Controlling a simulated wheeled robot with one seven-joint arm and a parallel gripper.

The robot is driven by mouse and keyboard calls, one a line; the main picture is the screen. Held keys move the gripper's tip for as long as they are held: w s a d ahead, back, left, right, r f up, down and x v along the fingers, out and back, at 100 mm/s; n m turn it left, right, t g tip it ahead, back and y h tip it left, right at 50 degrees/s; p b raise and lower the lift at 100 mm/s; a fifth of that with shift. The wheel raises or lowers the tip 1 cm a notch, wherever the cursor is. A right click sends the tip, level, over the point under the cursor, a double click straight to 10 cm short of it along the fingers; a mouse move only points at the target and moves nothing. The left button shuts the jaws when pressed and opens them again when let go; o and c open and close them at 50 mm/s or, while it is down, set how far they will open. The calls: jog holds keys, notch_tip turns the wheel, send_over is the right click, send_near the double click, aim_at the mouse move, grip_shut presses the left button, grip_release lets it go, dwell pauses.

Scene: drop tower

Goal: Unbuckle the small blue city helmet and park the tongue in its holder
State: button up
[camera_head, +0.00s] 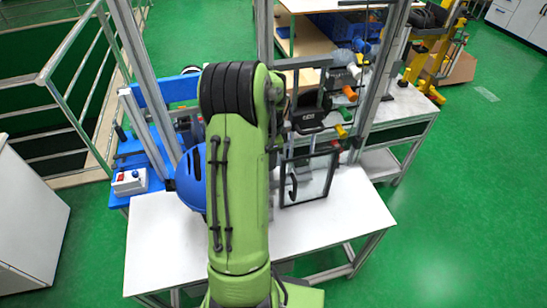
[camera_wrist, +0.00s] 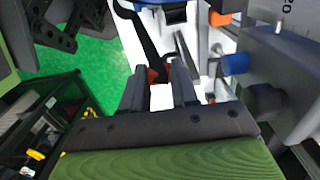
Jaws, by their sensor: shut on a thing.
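The blue helmet (camera_head: 191,178) stands on the white table (camera_head: 155,235), partly hidden behind my green arm in the head view. A blue rim (camera_wrist: 165,6), likely the helmet's, shows at the top of the wrist view. A black strap (camera_wrist: 141,30) runs from there down to a small orange-red piece, likely the tongue (camera_wrist: 158,75), between my fingers. My gripper (camera_wrist: 158,82) is shut on this piece; its fingers hide part of it. My arm hides the gripper in the head view. I cannot make out the tongue holder with certainty.
A glazed dark-framed panel (camera_head: 308,180) stands right of my arm. Metal uprights (camera_head: 143,80) frame the table. A grey unit with a blue knob (camera_wrist: 235,63) is close on the right in the wrist view. A control box (camera_head: 130,181) sits at the left.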

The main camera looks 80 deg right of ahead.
jog(key=shift+w+d+f+p, duration=0.1)
jog(key=shift+w+d+p, duration=0.05)
jog(key=shift+w, duration=0.6)
jog(key=shift+w+d+f+p, duration=0.1)
jog(key=shift+w+d+p, duration=0.1)
jog(key=shift+w, duration=0.55)
jog(key=shift+w+d+f+p, duration=0.1)
jog(key=shift+w+d, duration=0.05)
jog(key=shift+w, duration=0.6)
jog(key=shift+f, duration=0.1)
jog(key=shift+w+f+b, duration=0.1)
jog(key=shift+f+b, duration=0.55)
jog(key=shift+f, duration=0.1)
jog(key=shift+w+a+f+b, duration=0.1)
jog(key=shift+f+b, duration=0.4)
jog(key=shift+f, duration=0.2)
jog(key=shift+w+a+f+b, duration=0.1)
jog(key=shift+f+b, duration=0.35)
jog(key=shift+f, duration=0.25)
dwell(0.5)
dwell(0.3)
jog(key=o, duration=0.9)
jog(key=shift+r, duration=0.1)
notch_tip(320, 180, up, 10)
jog(key=s+d+p, duration=0.1)
jog(key=s+p, duration=0.1)
jog(key=p, duration=0.6)
jog(key=shift+s+d+f, duration=0.2)
jog(key=shift+s+f, duration=0.05)
jog(key=shift+s, duration=0.1)
